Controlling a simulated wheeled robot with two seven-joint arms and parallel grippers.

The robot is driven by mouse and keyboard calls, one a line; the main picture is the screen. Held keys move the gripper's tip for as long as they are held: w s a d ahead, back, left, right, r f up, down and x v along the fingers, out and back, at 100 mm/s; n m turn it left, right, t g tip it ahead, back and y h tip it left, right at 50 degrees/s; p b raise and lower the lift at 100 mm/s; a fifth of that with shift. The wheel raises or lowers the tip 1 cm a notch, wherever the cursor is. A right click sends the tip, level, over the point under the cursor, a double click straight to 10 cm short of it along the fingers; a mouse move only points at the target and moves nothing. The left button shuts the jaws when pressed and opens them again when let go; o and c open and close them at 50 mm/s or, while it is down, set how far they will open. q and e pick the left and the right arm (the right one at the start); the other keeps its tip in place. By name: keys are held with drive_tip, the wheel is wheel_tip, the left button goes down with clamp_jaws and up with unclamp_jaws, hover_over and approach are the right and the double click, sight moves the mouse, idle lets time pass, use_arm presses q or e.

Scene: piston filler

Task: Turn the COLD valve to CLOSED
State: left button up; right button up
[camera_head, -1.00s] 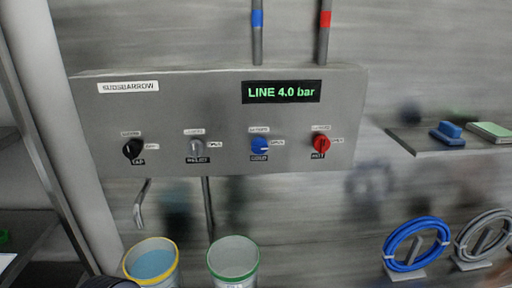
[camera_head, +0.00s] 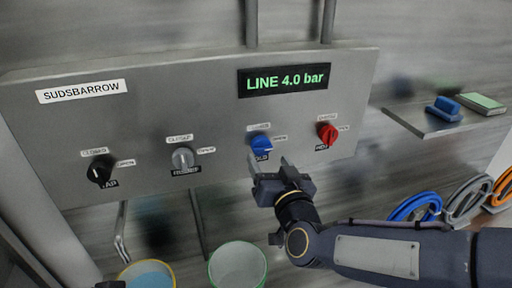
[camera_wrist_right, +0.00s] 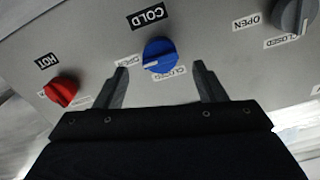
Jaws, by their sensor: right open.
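The blue COLD valve knob (camera_head: 261,144) is on the grey panel, between the grey and red knobs. In the right wrist view the blue knob (camera_wrist_right: 160,52) has a white pointer mark on the side toward its OPEN label (camera_wrist_right: 118,60); the CLOSED label (camera_wrist_right: 168,74) is beside the knob. My right gripper (camera_head: 268,164) is just below the knob in the head view. In the wrist view its open fingers (camera_wrist_right: 160,68) stand to either side of the knob's near edge, apart from it and empty. My left gripper is not clearly seen.
The red HOT knob (camera_head: 328,134), grey knob (camera_head: 183,158) and black TAP knob (camera_head: 100,169) share the panel (camera_head: 200,100). A display (camera_head: 288,79) reads LINE 4.0 bar. Two buckets (camera_head: 238,266) (camera_head: 130,268) stand below. A shelf (camera_head: 420,120) is at right.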

sight(262, 149)
drive_tip(key=x, duration=0.5)
drive_tip(key=shift+w+a+p, duration=0.1)
drive_tip(key=shift+w+p, duration=0.15)
drive_tip(key=shift+p, duration=0.15)
drive_tip(key=c, duration=1)
